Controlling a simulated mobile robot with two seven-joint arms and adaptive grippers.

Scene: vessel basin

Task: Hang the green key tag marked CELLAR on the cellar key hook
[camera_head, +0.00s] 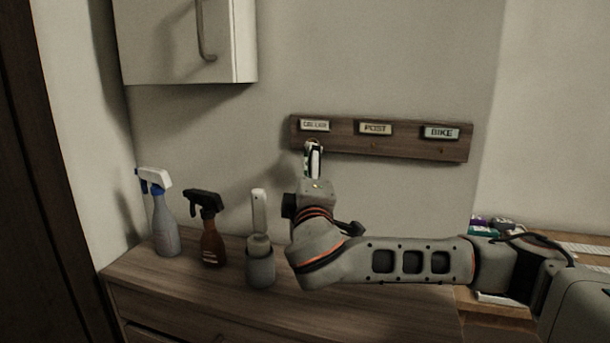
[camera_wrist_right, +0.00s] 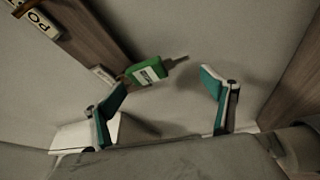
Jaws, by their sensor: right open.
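The wooden key rack (camera_head: 340,138) is on the wall with labels CELLAR (camera_head: 314,125), POST (camera_head: 376,128) and BIKE (camera_head: 440,132). My right gripper (camera_head: 313,158) is raised just below the CELLAR label. In the right wrist view its two fingers (camera_wrist_right: 163,84) are spread apart. The green key tag (camera_wrist_right: 148,73) with a white label and a key (camera_wrist_right: 178,61) lies between them, touching neither as far as I can see. The tag extends down from the rack's lower edge by the CELLAR label and appears to hang there. The cellar hook itself is too small to make out. My left gripper is out of view.
A white wall cabinet (camera_head: 180,40) hangs at the upper left. Two spray bottles (camera_head: 165,225) (camera_head: 212,240) and a grey holder with a brush-like handle (camera_head: 260,268) stand on the wooden cabinet top, left of my right arm. Small boxes (camera_head: 482,227) lie at the right.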

